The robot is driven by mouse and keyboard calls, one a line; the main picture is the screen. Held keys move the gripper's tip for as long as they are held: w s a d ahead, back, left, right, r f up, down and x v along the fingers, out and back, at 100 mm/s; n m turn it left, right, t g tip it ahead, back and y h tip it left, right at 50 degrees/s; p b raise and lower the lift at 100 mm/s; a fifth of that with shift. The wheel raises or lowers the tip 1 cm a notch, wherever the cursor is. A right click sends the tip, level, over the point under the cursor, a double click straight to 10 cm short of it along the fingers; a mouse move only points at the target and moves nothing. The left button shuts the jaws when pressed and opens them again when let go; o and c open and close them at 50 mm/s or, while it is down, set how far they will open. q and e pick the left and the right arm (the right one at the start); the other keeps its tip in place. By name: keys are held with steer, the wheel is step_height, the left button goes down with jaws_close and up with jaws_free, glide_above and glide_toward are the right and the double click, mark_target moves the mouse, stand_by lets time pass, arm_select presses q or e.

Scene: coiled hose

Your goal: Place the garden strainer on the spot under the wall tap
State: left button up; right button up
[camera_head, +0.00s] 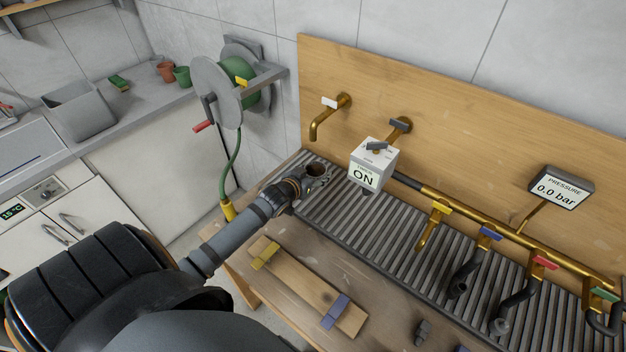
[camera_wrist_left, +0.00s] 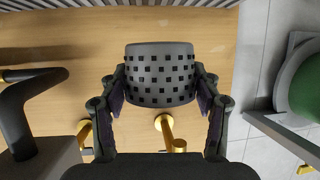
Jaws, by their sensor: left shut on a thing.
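The garden strainer (camera_wrist_left: 161,76) is a dark grey cup with rows of square holes. My left gripper (camera_wrist_left: 163,88) is shut on it, one finger on each side. In the head view my left gripper (camera_head: 306,184) and the small dark strainer (camera_head: 317,170) are at the left end of the slatted rack, below the wall tap (camera_head: 328,116). The tap is brass with a white handle. I cannot tell whether the strainer touches the slats. The spot under the tap is hidden by gripper and strainer. My right gripper is not in view.
A timer box (camera_head: 369,177) reading ON hangs from a second brass tap (camera_head: 401,126), close right of my gripper. A brass manifold (camera_head: 470,209) with coloured valves runs right along the slatted rack (camera_head: 386,236). A hose reel (camera_head: 236,75) is at left. A plank (camera_head: 305,286) lies in front.

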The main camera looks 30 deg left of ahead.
mark_target(313, 174)
arm_select(q)
steer(key=f, duration=0.1)
steer(key=w+a+f, duration=0.1)
steer(key=f, duration=0.1)
steer(key=w+a+f+b, duration=0.1)
steer(key=shift+w+a+f, duration=0.1)
steer(key=shift+w+f, duration=0.15)
steer(key=shift+f, duration=0.1)
steer(key=shift+a, duration=0.1)
steer(key=shift+w+a+f+b, duration=0.15)
steer(key=shift+f+b, duration=0.1)
steer(key=shift+f, duration=0.7)
steer(key=shift+w+f+b, duration=0.1)
steer(key=shift+f+b, duration=0.15)
steer(key=shift+f, duration=0.65)
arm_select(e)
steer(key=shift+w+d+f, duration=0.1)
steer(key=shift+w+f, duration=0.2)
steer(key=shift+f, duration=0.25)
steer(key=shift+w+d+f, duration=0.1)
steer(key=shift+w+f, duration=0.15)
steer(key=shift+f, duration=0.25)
arm_select(q)
steer(key=shift+f, duration=0.1)
steer(key=o, duration=1)
steer(key=shift+o, duration=0.2)
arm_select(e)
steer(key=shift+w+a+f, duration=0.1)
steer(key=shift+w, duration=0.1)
